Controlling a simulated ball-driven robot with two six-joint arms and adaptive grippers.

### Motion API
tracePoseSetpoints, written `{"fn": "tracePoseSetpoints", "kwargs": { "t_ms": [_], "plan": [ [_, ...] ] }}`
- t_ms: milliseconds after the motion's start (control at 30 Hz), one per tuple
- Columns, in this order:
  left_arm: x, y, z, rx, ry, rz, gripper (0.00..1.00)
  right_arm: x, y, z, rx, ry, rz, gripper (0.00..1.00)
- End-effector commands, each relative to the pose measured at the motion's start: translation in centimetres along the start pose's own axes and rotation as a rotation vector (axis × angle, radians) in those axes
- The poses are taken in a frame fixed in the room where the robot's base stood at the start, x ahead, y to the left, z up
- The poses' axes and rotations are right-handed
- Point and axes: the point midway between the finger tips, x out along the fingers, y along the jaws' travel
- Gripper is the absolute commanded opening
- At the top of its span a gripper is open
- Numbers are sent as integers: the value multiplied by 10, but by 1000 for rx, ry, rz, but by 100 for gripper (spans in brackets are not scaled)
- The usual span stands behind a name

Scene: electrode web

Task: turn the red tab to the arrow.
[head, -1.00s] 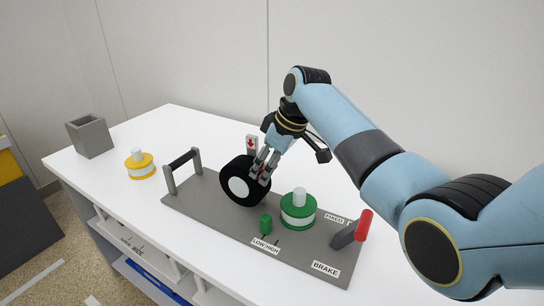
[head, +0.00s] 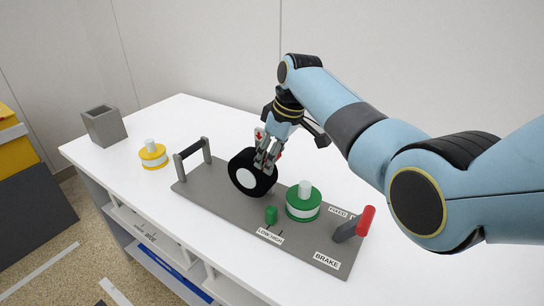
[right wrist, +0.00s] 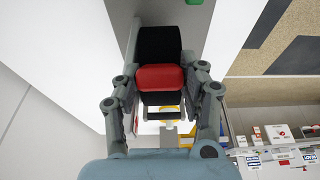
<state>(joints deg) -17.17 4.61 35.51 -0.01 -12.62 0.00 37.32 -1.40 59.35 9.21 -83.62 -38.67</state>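The black wheel (head: 236,169) with a white hub stands upright on the grey base plate, left of the green spool. The arrow sign (head: 259,137), with a red downward arrow, stands behind the wheel's top. My right gripper (head: 266,166) is at the wheel's upper right rim. In the right wrist view, the red tab (right wrist: 160,78) lies between the right gripper's two fingers, which appear to press on its sides. In the head view, only a sliver of red shows by the fingers; they hide the rest. My left gripper is not in view.
The grey base plate (head: 225,205) also holds a grey handle (head: 190,147), a green spool (head: 303,205), a small green knob (head: 271,215) and a red-topped brake lever (head: 365,220). A yellow spool (head: 152,157) and grey open box (head: 104,127) stand on the white table (head: 180,110) at left.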

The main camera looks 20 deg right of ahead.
Motion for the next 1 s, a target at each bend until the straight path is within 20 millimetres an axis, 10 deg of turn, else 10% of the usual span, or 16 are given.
{"fn": "tracePoseSetpoints", "kwargs": {
  "t_ms": [200,533,1000],
  "plan": [
    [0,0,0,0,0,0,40,-3,1,-3,-1,7,4,65],
    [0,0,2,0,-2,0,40,-8,1,-2,-1,5,4,65],
    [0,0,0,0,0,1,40,-102,1,-2,-2,7,5,65]
  ]
}}
